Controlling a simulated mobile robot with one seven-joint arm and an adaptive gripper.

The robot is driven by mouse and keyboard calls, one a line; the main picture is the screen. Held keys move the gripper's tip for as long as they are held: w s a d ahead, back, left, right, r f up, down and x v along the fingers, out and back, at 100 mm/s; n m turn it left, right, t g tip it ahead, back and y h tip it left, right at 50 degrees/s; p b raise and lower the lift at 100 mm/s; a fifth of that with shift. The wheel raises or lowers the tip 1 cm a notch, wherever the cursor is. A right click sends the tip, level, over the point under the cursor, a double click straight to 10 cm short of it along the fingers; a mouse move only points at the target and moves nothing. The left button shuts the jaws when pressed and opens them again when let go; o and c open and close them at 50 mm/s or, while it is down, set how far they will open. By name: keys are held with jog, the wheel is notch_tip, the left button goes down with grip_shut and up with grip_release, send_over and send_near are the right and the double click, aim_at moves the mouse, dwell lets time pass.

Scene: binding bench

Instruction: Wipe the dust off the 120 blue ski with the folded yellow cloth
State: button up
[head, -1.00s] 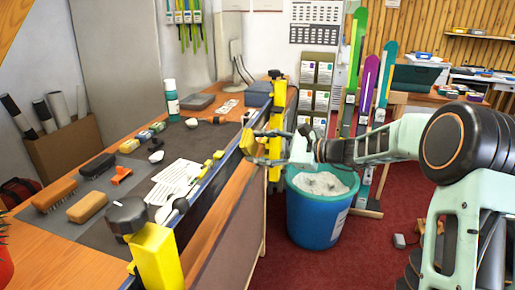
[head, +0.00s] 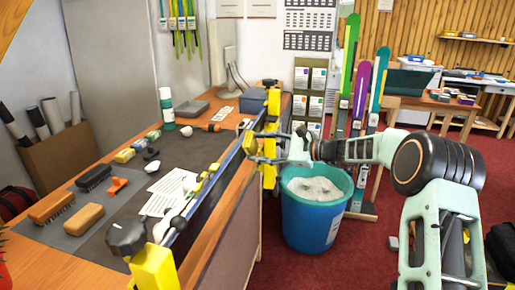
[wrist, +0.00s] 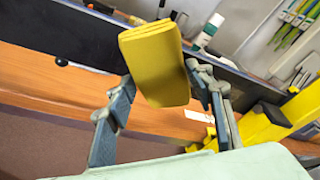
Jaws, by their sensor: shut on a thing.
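The blue ski (head: 213,191) is clamped on edge along the bench's front side, its dark face toward the aisle. Its dark band also crosses the wrist view (wrist: 50,35). My gripper (head: 262,150) is beside the far part of the ski, near the far yellow vise. In the wrist view my gripper (wrist: 162,84) is shut on the folded yellow cloth (wrist: 157,58), which sticks out past the fingertips in front of the ski. I cannot tell whether the cloth touches the ski. I cannot make out dust or the ski's number.
Yellow vises hold the ski at the near end (head: 155,268) and far end (head: 270,165). The bench (head: 95,262) carries brushes, wax blocks, a paper sheet and a bottle (head: 167,108). A blue bin (head: 312,222) stands below my forearm. Other skis (head: 359,95) stand behind it.

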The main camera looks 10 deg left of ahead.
aim_at(251, 152)
jog(key=shift+s+a+f+b, duration=0.1)
jog(key=shift+s+f+b, duration=0.05)
jog(key=shift+s+b, duration=0.75)
jog(key=shift+s+a+b, duration=0.15)
jog(key=shift+s+b, duration=0.2)
jog(key=shift+s, duration=0.6)
jog(key=shift+s+a+b, duration=0.15)
jog(key=shift+s+b, duration=1.05)
jog(key=shift+s, duration=1)
jog(key=shift+s+a+b, duration=0.1)
jog(key=shift+s+b, duration=1.1)
jog(key=shift+s, duration=1)
jog(key=shift+s+a+b, duration=0.2)
jog(key=shift+s+b, duration=0.25)
jog(key=shift+s, duration=0.75)
jog(key=shift+s+a+b, duration=0.15)
jog(key=shift+s+b, duration=0.9)
jog(key=shift+s, duration=2.4)
jog(key=shift+s+a+b, duration=0.15)
jog(key=shift+s+b, duration=0.05)
jog(key=shift+s, duration=0.85)
jog(key=shift+s+a+b, duration=0.1)
jog(key=shift+s+b, duration=0.05)
jog(key=shift+s, duration=0.85)
jog(key=d, duration=0.6)
jog(key=shift+s+p, duration=0.2)
jog(key=shift+p, duration=0.1)
